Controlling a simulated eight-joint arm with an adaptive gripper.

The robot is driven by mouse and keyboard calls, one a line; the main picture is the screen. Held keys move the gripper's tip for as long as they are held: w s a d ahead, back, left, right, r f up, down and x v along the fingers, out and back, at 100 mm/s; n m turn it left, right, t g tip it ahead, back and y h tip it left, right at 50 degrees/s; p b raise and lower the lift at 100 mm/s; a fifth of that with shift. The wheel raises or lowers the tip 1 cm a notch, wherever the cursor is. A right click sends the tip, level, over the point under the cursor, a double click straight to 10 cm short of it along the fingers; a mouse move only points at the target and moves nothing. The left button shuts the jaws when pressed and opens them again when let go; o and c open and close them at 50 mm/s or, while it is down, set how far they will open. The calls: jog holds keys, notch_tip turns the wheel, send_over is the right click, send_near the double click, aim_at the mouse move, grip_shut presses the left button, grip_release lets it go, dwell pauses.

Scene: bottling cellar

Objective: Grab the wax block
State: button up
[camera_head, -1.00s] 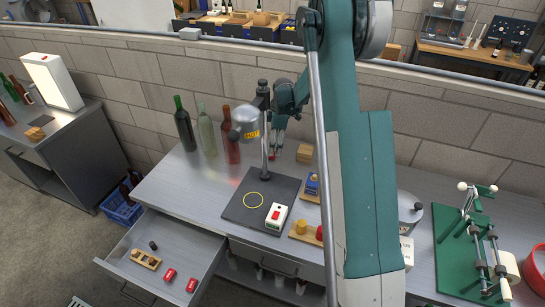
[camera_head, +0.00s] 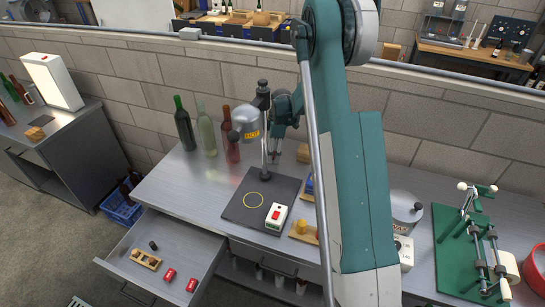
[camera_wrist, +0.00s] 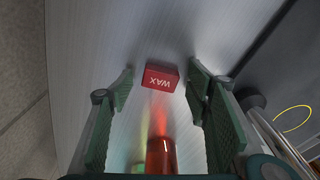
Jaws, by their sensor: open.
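The wax block (camera_wrist: 161,77) is a small red block with white WAX lettering. In the wrist view it lies on the metal bench top, between and just beyond the two green fingers. My gripper (camera_wrist: 162,75) is open, with a finger on either side of the block and nothing held. In the head view my gripper (camera_head: 274,156) points down behind the drill-like stand (camera_head: 249,125), near the back of the bench. I cannot make out the wax block there.
A red bottle (camera_head: 231,135) stands left of my gripper and shows close by in the wrist view (camera_wrist: 160,157). A green bottle (camera_head: 184,124) and a clear bottle (camera_head: 206,132) stand further left. The stand's dark base (camera_head: 240,208) is in front. An open drawer (camera_head: 133,240) holds small red blocks.

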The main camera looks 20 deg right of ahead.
jog(key=c, duration=0.8)
jog(key=shift+r, duration=0.1)
notch_tip(320, 180, up, 10)
jog(key=shift+f, duration=0.1)
dwell(0.5)
